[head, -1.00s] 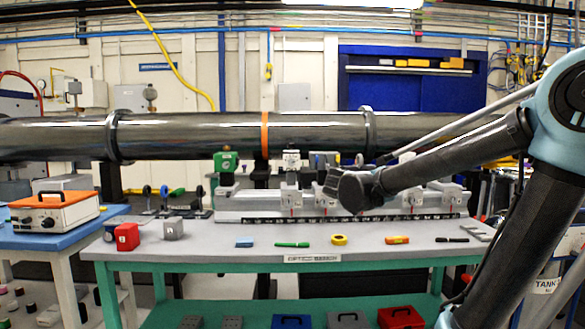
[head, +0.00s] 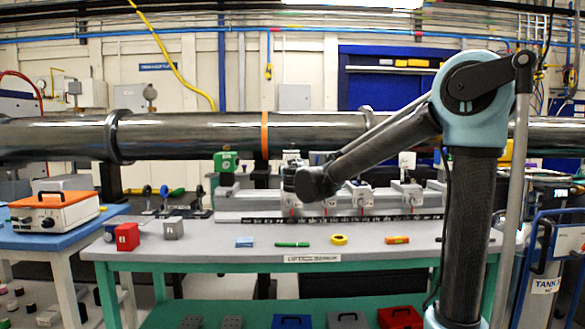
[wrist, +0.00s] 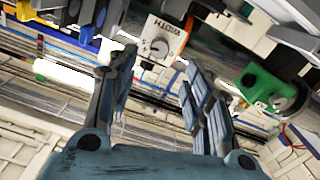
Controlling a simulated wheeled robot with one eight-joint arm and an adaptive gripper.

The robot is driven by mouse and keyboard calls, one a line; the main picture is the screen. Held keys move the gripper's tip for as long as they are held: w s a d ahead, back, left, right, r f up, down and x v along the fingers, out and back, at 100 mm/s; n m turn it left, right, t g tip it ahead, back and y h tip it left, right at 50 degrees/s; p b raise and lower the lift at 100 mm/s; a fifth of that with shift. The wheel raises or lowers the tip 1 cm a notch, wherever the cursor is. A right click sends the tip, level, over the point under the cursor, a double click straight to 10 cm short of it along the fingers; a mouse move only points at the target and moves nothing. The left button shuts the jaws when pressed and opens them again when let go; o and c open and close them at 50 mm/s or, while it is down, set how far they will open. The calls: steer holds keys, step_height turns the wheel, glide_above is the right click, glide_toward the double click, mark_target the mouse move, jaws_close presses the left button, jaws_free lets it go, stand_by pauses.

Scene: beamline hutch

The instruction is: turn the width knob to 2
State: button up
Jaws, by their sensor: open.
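In the wrist view a white box (wrist: 148,38) carries an upside-down label that looks like WIDTH. The width knob (wrist: 160,47) is a small grey dial on its face. The number it points at is too small to read. My gripper (wrist: 158,62) is open and empty, with one finger on each side of the knob in the picture. The knob seems to lie beyond the fingertips, apart from them. In the head view my dark wrist (head: 313,183) is in front of the rail, and my fingers are hidden there.
A grey rail (head: 240,203) with several labelled units stands along the back of the bench (head: 200,250). A green device (head: 225,162) stands at its left end and also shows in the wrist view (wrist: 265,85). Small items lie along the front. A large pipe (head: 200,135) runs behind.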

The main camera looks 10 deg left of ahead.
steer(key=x, duration=1)
steer(key=shift+w, duration=0.35)
steer(key=c, duration=1.1)
